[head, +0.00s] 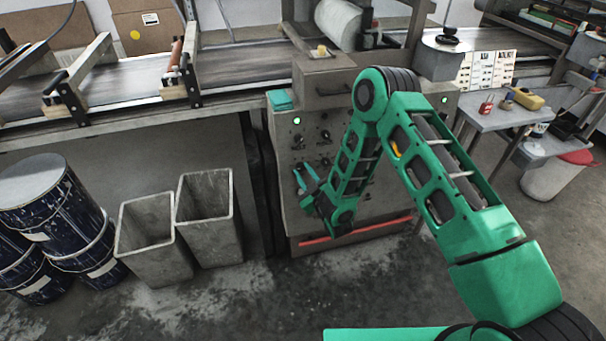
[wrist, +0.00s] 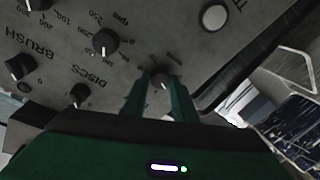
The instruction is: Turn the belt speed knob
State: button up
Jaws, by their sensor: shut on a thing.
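The grey control panel (head: 283,157) stands in front of the conveyor in the head view. It also fills the top of the wrist view (wrist: 150,20), upside down. My gripper (head: 303,178) is at the left part of the panel, with its fingers toward the panel face. In the wrist view my gripper (wrist: 160,82) is shut on a small dark knob (wrist: 161,79), with one green finger on each side. The label of this knob cannot be read, so I cannot tell by text that it is the belt speed knob.
Other black knobs are close by: one with an rpm scale (wrist: 105,42) and one beside the word DISCS (wrist: 80,95). A round white lamp or button (wrist: 215,17) is on the panel. Grey bins (head: 208,225) and dark drums (head: 50,205) stand at the left.

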jog(key=shift+d+n, duration=0.1)
jog(key=shift+n, duration=0.6)
jog(key=shift+w, duration=0.1)
jog(key=o, duration=1)
jog(key=shift+o, duration=0.2)
jog(key=v, duration=1)
jog(key=shift+s+d, duration=0.25)
jog(key=shift+s, duration=0.05)
jog(key=shift+r, duration=0.1)
